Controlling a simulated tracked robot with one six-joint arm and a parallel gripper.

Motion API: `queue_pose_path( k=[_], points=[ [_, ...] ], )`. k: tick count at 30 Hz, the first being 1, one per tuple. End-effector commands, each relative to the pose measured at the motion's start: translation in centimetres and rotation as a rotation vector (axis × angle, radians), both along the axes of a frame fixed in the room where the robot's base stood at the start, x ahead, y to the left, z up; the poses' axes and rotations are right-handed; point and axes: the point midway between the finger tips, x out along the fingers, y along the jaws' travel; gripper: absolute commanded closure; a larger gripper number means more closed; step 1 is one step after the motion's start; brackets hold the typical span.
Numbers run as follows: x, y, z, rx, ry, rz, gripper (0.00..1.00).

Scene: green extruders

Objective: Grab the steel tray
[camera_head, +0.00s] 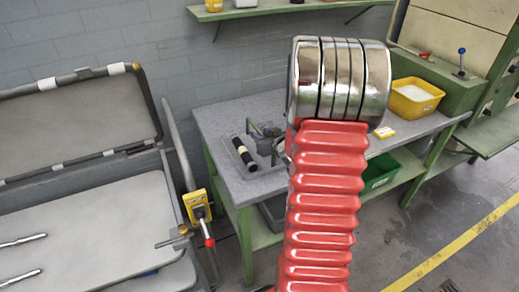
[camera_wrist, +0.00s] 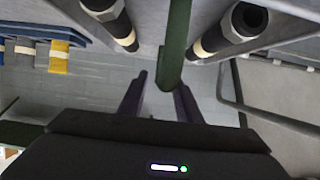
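My gripper (camera_wrist: 160,80) shows two dark fingers standing apart in the wrist view. A green bar (camera_wrist: 174,45) reaches down between or just beyond the fingertips; I see no clear grip on it. In the head view my red ribbed arm with a chrome top hides most of the gripper. Grey gripper-like parts show left of the arm, over the grey table (camera_head: 222,122). I cannot make out the steel tray for certain. A large flat grey panel (camera_head: 110,220) with a raised lid fills the left of the head view.
A black roller with a cream band (camera_head: 243,153) is on the table; two similar cylinders (camera_wrist: 113,22) (camera_wrist: 235,28) show in the wrist view. A yellow bin (camera_head: 416,97) stands at the table's right. A green bin (camera_head: 379,173) sits below. Floor (camera_head: 400,235) is open at right.

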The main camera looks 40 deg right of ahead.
Motion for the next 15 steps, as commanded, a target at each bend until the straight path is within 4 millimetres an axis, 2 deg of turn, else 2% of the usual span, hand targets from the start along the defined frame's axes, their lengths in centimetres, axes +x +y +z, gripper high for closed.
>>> queue_pose_path(
  k=[7,15],
  points=[
    [-0.02,0.0,0.01,0.0,0.0,0.0,0.7],
    [-0.03,0.0,0.01,0.0,0.0,0.0,0.89]
  ],
)
